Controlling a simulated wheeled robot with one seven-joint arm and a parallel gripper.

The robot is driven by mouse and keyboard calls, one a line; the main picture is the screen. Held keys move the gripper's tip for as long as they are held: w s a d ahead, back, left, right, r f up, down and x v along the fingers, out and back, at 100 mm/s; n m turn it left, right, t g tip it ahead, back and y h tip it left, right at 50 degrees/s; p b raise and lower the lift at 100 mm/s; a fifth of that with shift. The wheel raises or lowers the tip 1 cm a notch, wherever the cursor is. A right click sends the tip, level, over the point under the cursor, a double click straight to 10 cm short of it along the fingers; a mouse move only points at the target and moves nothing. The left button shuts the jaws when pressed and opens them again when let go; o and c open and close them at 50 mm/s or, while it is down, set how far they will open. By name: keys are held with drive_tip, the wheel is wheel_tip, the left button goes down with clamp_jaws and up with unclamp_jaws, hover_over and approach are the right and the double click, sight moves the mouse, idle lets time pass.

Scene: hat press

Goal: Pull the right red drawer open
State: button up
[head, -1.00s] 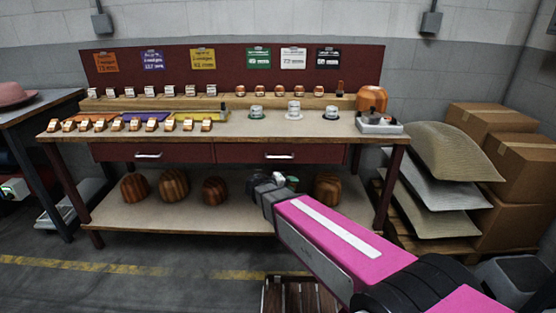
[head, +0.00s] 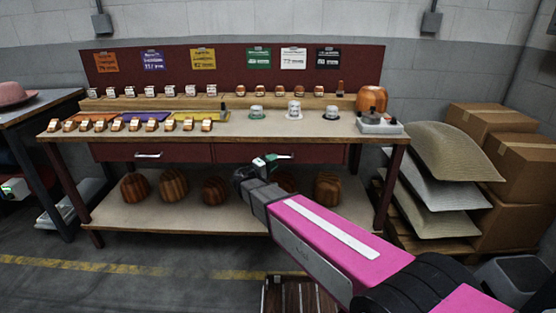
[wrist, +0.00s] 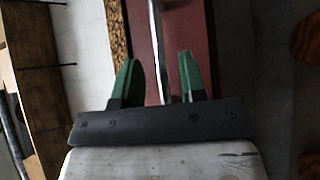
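The right red drawer (head: 325,153) sits under the bench top and looks closed, its front flush with the frame. My gripper (head: 270,160) is in front of its left part and covers some of its bright handle. In the wrist view, the drawer's red front (wrist: 186,30) fills the middle, with the silver handle bar (wrist: 157,40) running lengthwise between the green fingers. My gripper (wrist: 158,82) is open, with gaps on both sides of the bar. I see no contact with the handle.
The left red drawer (head: 180,153) is closed beside it. Several brown wooden hat blocks (head: 173,186) stand on the lower shelf (head: 150,212) below my gripper. A wooden slatted stool or crate (head: 292,296) is on the floor in front.

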drive_tip(key=shift+x, duration=1.55)
clamp_jaws()
drive_tip(key=shift+s, duration=0.1)
